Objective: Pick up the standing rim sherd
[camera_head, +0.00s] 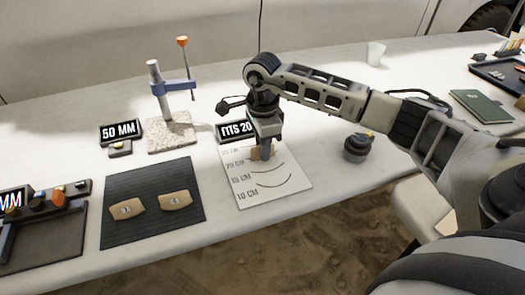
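The rim sherd (256,155) is a small tan piece at the upper part of a white card (290,198) printed with curved lines and centimetre labels. My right gripper (263,146) points down right over the sherd, with its fingers at the sherd's top. The fingers hide part of the sherd, and I cannot tell whether they are closed on it. The sherd appears upright. My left gripper is not in view.
Two tan sherds (127,209) lie on a dark mat (150,232). A stand with a blue clamp (176,86) rises from a speckled base. Signs stand behind the mat and card. A dark round pot (357,148) sits right of the card, near my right arm. A cup (375,53) stands at the back.

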